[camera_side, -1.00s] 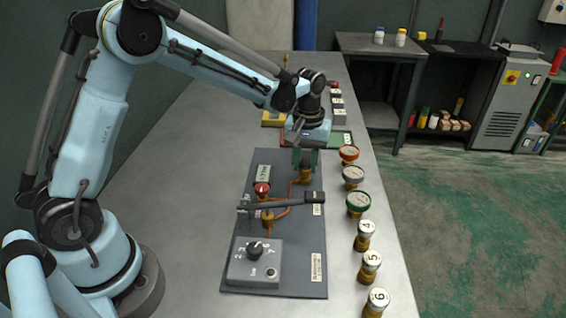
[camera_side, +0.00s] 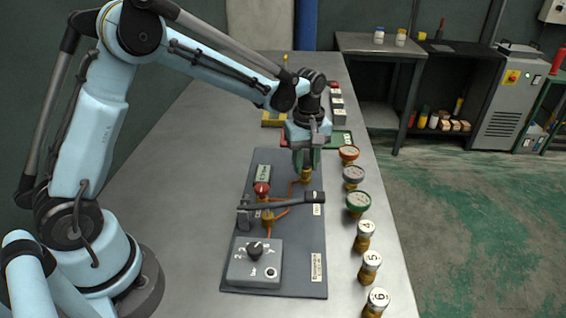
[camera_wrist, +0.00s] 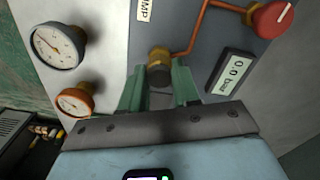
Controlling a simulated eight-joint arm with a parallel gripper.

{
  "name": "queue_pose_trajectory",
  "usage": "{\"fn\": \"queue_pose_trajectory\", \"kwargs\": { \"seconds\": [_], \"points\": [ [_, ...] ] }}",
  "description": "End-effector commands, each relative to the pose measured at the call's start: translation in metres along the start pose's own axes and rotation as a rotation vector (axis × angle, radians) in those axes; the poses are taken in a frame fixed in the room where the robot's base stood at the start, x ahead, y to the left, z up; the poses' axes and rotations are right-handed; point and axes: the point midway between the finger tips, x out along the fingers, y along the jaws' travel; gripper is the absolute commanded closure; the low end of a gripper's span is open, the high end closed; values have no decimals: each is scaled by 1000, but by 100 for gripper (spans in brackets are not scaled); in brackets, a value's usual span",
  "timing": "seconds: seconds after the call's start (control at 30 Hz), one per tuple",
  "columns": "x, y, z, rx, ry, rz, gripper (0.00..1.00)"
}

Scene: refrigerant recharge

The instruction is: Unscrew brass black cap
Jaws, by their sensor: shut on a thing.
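The brass fitting (camera_wrist: 158,53) with its dark cap (camera_wrist: 159,75) stands on the grey panel, at the end of a copper pipe. My gripper (camera_wrist: 159,80) has its two green fingers on either side of the cap and is shut on it. In the side view, my gripper (camera_side: 306,164) points down over the fitting (camera_side: 306,175) at the panel's far right part. The fingers hide most of the cap there.
The grey panel (camera_side: 247,225) also carries a red knob (camera_side: 262,188), a lever (camera_side: 285,203) and a dial box (camera_side: 255,262). Gauges, among them a green one (camera_side: 358,201), and numbered brass cylinders (camera_side: 370,266) line the table's right edge. A pressure display (camera_wrist: 232,75) sits beside the fitting.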

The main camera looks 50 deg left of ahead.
Motion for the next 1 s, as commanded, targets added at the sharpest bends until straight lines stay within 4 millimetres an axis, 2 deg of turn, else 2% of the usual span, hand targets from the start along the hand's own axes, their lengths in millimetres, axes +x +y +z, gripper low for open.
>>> {"fn": "queue_pose_trajectory", "kwargs": {
  "seconds": [0.27, 0.53, 0.77, 1.0],
  "points": [
    [0, 0, 0, -12, 0, 0, 98],
    [0, 0, 0, -240, 0, 0, 98],
    [-2, 0, 0, -232, 0, 0, 98],
    [-12, 0, 0, -231, 0, 0, 98]
  ]
}}
